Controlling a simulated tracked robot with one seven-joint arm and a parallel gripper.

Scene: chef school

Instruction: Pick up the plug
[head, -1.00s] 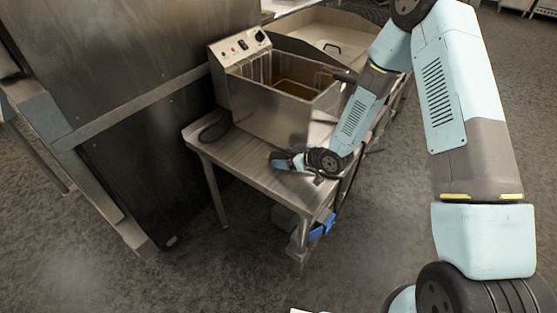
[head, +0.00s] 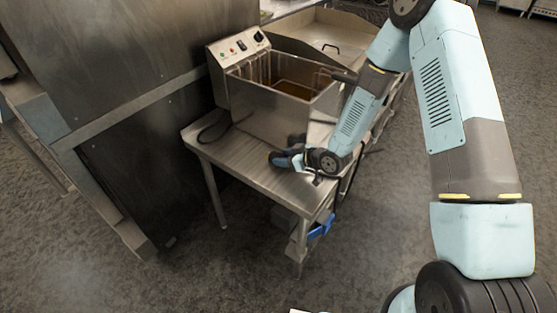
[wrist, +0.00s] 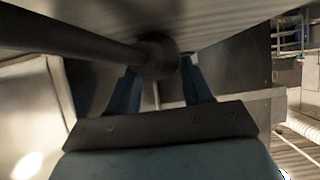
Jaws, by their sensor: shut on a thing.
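A long grey rod-like part (wrist: 70,35) runs from that piece to the left. The grip itself is partly hidden, and the plug is too small to make out in the head view.
The steel table (head: 245,165) carries a deep fryer (head: 270,115), with a black cord (head: 214,130) at its left. A large dark steel cabinet (head: 130,180) stands at left. The floor in front is clear.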

